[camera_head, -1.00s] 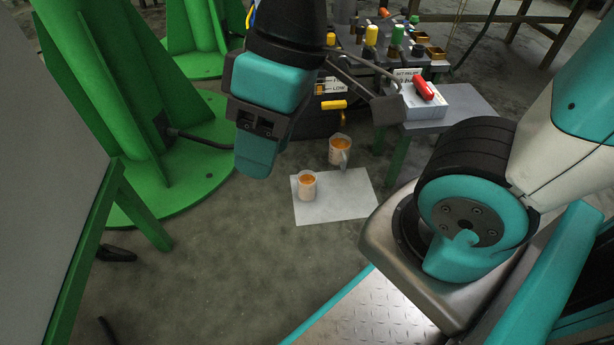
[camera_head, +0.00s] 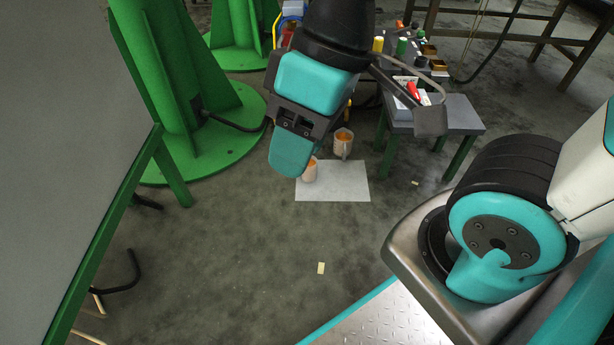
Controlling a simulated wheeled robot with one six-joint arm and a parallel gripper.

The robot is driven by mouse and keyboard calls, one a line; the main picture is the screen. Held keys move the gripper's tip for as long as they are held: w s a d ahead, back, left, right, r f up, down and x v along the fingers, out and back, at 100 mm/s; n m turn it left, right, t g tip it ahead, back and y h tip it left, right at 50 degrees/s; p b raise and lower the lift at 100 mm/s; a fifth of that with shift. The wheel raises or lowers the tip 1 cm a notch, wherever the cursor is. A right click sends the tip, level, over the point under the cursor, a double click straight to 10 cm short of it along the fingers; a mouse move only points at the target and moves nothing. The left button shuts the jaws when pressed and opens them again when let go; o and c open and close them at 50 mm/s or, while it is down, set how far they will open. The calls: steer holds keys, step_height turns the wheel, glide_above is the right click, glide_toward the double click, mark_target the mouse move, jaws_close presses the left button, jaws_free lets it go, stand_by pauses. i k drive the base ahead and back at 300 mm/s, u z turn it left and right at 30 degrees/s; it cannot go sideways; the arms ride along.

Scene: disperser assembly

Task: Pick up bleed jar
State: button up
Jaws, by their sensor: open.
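Two small pale jars with orange contents are on the floor in the head view. The near jar (camera_head: 311,172) is at the left edge of a white sheet (camera_head: 343,184), partly behind my gripper. The far jar (camera_head: 343,142) stands just behind the sheet, with a handle-like part on its front. I cannot tell which of them is the bleed jar. My gripper (camera_head: 292,152) points down in front of the near jar in the picture, open, with nothing seen in it. Only one teal finger shows clearly, and the depth gap to the jars is hard to judge.
A small table (camera_head: 458,114) with green legs stands behind right, bearing a white box with a red item (camera_head: 413,90). Green columns (camera_head: 165,70) stand at the back left. A grey panel (camera_head: 70,140) with a green frame fills the left.

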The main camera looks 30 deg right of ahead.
mark_target(310, 175)
steer(key=u, duration=0.3)
steer(key=i, duration=1.25)
steer(key=z, duration=0.9)
